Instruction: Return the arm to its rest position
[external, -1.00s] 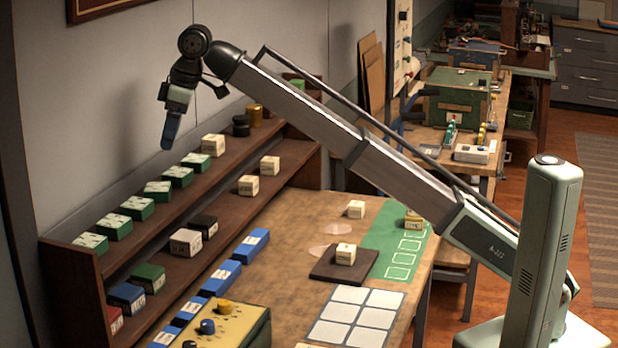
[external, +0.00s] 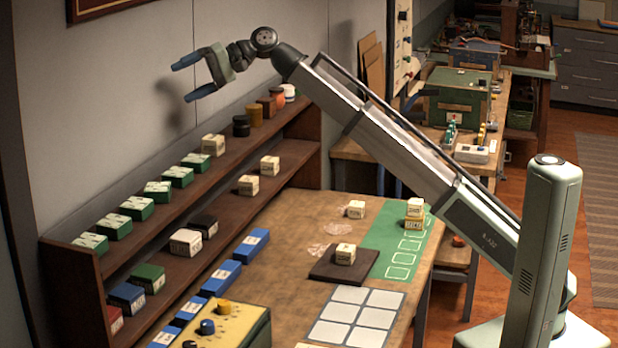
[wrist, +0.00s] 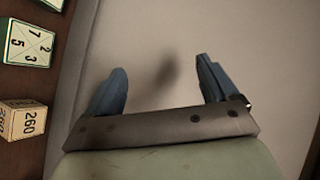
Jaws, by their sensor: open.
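My gripper (external: 188,82) is open and empty in the external view. It is raised above the wooden shelf (external: 150,218), close to the grey wall, with its two blue fingers pointing left. In the wrist view the two blue fingers of my gripper (wrist: 160,88) are spread wide apart with nothing between them, facing the plain wall. My arm stretches from its base at the lower right up over the workbench to the upper left.
The shelf holds green boxes (external: 113,227), cream blocks (external: 213,144) and dark jars. Below, the workbench (external: 310,215) carries a dark board (external: 330,265), a green mat (external: 385,262), blue boxes and a yellow panel (external: 222,330). A green box (wrist: 27,45) shows in the wrist view.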

